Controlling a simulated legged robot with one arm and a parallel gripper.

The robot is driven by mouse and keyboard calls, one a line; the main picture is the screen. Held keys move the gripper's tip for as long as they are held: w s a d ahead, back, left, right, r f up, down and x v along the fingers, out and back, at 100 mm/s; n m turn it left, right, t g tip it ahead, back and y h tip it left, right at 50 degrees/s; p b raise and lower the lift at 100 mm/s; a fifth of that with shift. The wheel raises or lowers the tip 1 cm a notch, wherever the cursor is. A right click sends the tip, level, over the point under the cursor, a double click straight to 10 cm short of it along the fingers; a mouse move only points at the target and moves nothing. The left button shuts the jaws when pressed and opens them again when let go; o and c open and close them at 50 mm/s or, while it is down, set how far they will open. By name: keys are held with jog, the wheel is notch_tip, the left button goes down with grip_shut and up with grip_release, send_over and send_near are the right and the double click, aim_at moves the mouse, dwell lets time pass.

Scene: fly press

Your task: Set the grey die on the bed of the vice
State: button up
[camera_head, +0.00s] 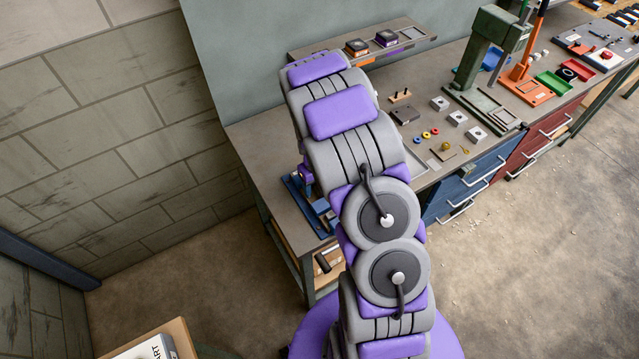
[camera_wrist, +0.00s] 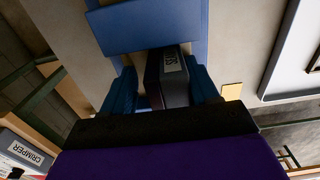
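A blue vice (camera_head: 308,200) stands at the left end of the bench; my arm hides part of it. In the wrist view a broad blue part of the vice (camera_wrist: 145,28) crosses the top. My gripper (camera_wrist: 163,88) points at it, with one dark blue finger on each side of a dark grey block (camera_wrist: 167,72). The block has a pale label, only partly readable. It looks like the grey die, but I cannot be sure. A narrow gap shows at its left side, so I cannot tell whether the fingers grip it. My arm hides the gripper in the head view.
A dark block (camera_head: 405,115) and several light grey blocks (camera_head: 457,118) lie on the bench right of my arm. The green press (camera_head: 490,60) stands beyond them. A raised shelf (camera_head: 420,43) runs along the back wall. A box labelled CRIMPER (camera_wrist: 25,150) is at lower left in the wrist view.

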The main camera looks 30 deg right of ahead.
jog(key=shift+o, duration=0.6)
jog(key=shift+a, duration=0.65)
jog(key=shift+d, duration=0.8)
jog(key=shift+d+r, duration=0.2)
jog(key=r, duration=0.7)
jog(key=a+r, duration=0.1)
jog(key=r, duration=0.3)
jog(key=shift+p, duration=0.35)
jog(key=shift+d+r, duration=0.2)
jog(key=shift+d, duration=0.05)
jog(key=shift+s+r, duration=0.1)
jog(key=shift+r, duration=0.25)
jog(key=s+a+r+n, duration=1.1)
jog(key=s+r+n, duration=0.3)
jog(key=n, duration=0.4)
jog(key=s+a+r+n+g, duration=0.1)
jog(key=s+a+n, duration=0.1)
jog(key=s+n, duration=0.7)
jog(key=s+a+r+n+g, duration=0.1)
jog(key=s+a+r+n, duration=0.1)
jog(key=s+n, duration=0.7)
notch_tip(320, 180, down, 8)
jog(key=b, duration=0.7)
jog(key=shift+r, duration=0.15)
